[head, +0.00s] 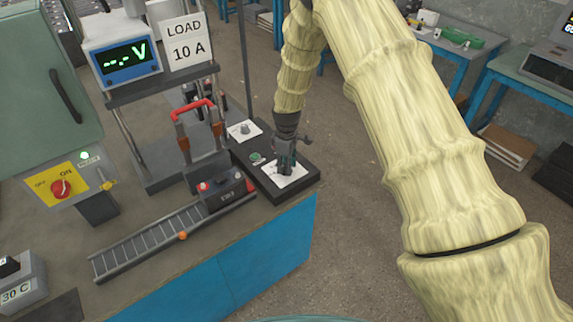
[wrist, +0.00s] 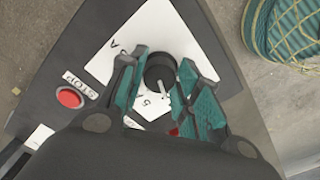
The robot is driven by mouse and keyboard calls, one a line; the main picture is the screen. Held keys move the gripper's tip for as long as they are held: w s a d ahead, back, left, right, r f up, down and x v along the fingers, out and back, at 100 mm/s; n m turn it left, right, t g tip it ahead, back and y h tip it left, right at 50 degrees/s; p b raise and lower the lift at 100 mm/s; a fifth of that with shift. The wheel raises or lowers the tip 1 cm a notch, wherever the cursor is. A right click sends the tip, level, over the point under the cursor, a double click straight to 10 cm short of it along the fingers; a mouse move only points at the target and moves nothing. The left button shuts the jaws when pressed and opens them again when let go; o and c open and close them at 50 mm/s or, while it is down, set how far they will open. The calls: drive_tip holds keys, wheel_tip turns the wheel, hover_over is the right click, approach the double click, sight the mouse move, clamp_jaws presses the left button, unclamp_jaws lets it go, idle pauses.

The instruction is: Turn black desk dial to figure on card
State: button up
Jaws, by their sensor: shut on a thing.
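The black desk dial (wrist: 160,72) sits on a white scale plate (wrist: 115,68) with printed figures, partly hidden by my fingers. A light pointer mark on the dial points toward the lower part of the scale, near a "5". My gripper (head: 287,165) is over the dial on the black desk panel (head: 309,186). In the wrist view its teal fingers (wrist: 158,85) stand on both sides of the dial and are shut on it.
A red STOP button (wrist: 70,97) is on the panel beside the dial. A second knob on a white plate (head: 244,131) stands farther back. A black battery (head: 227,191) with terminals and a roller track (head: 150,243) are to the left. A meter (head: 125,57) shows "--.-V".

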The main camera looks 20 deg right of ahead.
drive_tip(key=shift+m, duration=0.4)
drive_tip(key=m+b, duration=0.1)
drive_tip(key=m, duration=0.2)
drive_tip(key=shift+m, duration=0.3)
drive_tip(key=m, duration=0.4)
drive_tip(key=shift+m+b, duration=0.3)
drive_tip(key=m, duration=0.8)
drive_tip(key=shift+a+m, duration=0.1)
drive_tip(key=shift+m, duration=0.2)
drive_tip(key=o, duration=1)
drive_tip(key=shift+o, duration=0.2)
